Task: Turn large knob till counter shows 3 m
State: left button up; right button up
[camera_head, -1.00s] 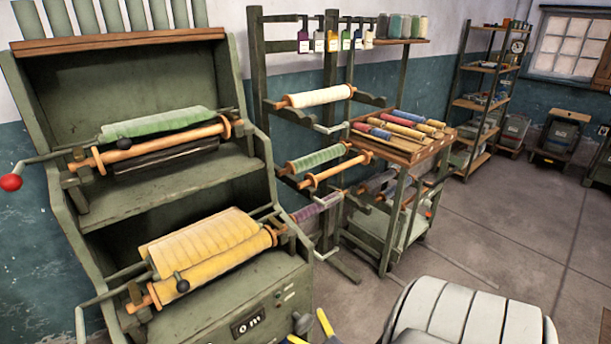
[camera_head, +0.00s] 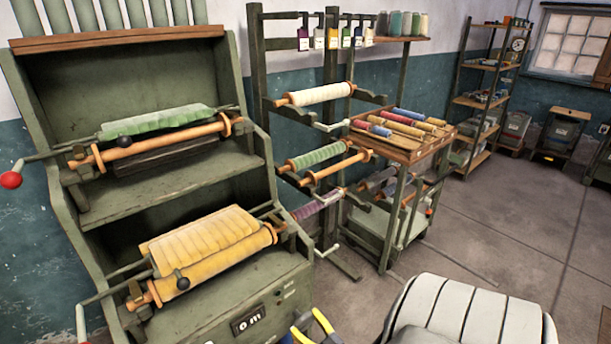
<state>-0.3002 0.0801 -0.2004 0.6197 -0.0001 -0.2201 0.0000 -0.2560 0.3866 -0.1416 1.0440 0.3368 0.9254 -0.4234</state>
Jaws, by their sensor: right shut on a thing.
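The green machine (camera_head: 215,300) stands at the left, with a counter (camera_head: 248,320) on its lower front panel that reads 0 m. The large knob (camera_head: 303,320) is on the panel to the right of the counter, at the bottom of the view, mostly covered by my right gripper. My right gripper (camera_head: 308,325), with yellow fingers, is shut on the large knob, one finger on each side. The rest of that gripper is cut off by the lower edge. My left gripper is not in view.
The machine carries a yellow roll (camera_head: 205,245) and a green roll (camera_head: 160,120), with a red-ended crank (camera_head: 11,180) at the left. A rack (camera_head: 330,150) of rolls and a trolley (camera_head: 400,150) stand behind. A white-slatted rounded object (camera_head: 465,310) is at lower right.

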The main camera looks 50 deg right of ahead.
jog(key=m, duration=1.1)
jog(key=shift+d+m, duration=0.1)
jog(key=shift+m, duration=0.2)
jog(key=m, duration=1.1)
jog(key=shift+m, duration=0.4)
jog(key=o, duration=1.2)
jog(key=shift+f, duration=0.1)
jog(key=shift+o, duration=0.2)
jog(key=shift+s, duration=0.1)
